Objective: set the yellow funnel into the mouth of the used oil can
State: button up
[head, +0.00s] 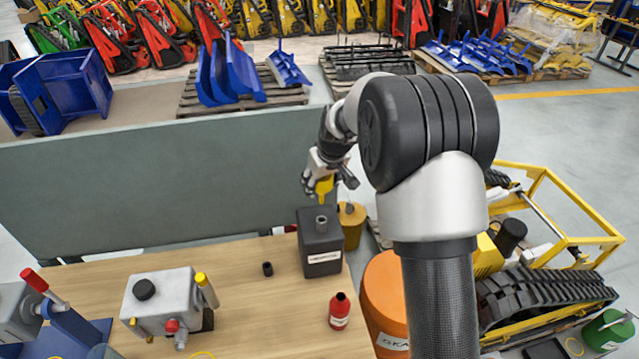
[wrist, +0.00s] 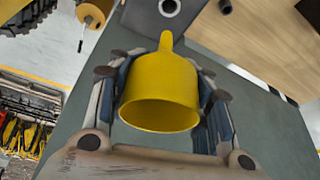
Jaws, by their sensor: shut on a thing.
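My gripper (head: 314,184) is shut on the yellow funnel (wrist: 160,95), with a finger on each side of its cone. In the wrist view the wide rim faces the camera and the narrow spout points away, towards the can. In the head view the funnel (head: 324,185) is held above the used oil can, spout down. The dark grey used oil can (head: 321,245) stands upright at the table's back right, with a label on its front. Its open round mouth shows in the wrist view (wrist: 169,7), just beyond the spout tip. The spout appears apart from the mouth.
A small black cap (head: 267,269) and a red bottle (head: 340,311) stand on the wooden table (head: 240,310). A grey pump unit (head: 163,303) is at left. An orange-yellow container (head: 351,225) is close behind the can. An orange drum (head: 386,300) stands at right.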

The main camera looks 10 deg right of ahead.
aim_at(319, 217)
jog(key=shift+f+b, duration=3.85)
jog(key=shift+f, duration=1)
jog(key=o, duration=1.2)
jog(key=shift+r, duration=0.15)
jog(key=v, duration=1)
jog(key=shift+s+r, duration=0.15)
jog(key=shift+s+d+r, duration=0.1)
jog(key=shift+s+r, duration=0.2)
jog(key=shift+r, duration=0.35)
